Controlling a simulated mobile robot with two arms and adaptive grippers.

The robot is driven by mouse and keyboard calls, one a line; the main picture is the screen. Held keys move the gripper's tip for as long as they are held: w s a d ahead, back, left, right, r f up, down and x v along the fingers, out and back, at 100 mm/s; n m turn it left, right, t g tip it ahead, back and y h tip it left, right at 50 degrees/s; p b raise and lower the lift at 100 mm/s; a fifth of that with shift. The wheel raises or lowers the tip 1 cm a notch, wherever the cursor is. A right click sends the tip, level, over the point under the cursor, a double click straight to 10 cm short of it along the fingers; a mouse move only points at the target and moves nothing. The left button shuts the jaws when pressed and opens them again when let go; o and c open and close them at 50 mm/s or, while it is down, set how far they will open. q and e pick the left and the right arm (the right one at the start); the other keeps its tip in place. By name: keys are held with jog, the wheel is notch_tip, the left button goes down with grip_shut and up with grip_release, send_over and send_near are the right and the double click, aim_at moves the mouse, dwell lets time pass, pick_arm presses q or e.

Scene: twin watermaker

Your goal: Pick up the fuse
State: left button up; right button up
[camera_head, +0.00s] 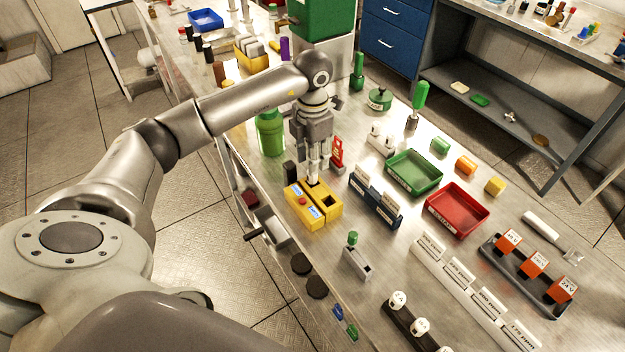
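My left gripper (315,176) points straight down over a yellow box (306,217) near the front edge of the bench. Its fingers are close together, and their tips are at the box's dark top opening. I cannot make out whether something is held between them. A second dark opening and a red button show on the box. No fuse can be named with certainty. White cylinders with ampere-like labels (420,327) stand in a black rack (400,322) at the bottom and look like fuses. My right gripper is not in view.
A green bottle (271,134) and a red tag-like item (337,152) stand close to the gripper. A dark card holder (375,204), a green tray (413,187) and a red tray (457,226) lie to the right. Orange blocks (534,263) sit in a dark tray.

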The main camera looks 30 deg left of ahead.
aim_at(312, 180)
pick_arm(q)
jog(key=f+p, duration=0.1)
jog(key=f, duration=0.1)
jog(key=f+p, duration=0.1)
jog(key=f, duration=0.1)
jog(key=shift+s+f, duration=0.2)
jog(key=shift+f, duration=0.4)
jog(key=shift+w, duration=0.1)
jog(key=c, duration=0.7)
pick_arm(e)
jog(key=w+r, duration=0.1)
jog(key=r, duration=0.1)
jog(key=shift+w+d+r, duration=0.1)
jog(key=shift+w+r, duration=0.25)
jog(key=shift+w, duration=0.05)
pick_arm(q)
jog(key=shift+r, duration=0.1)
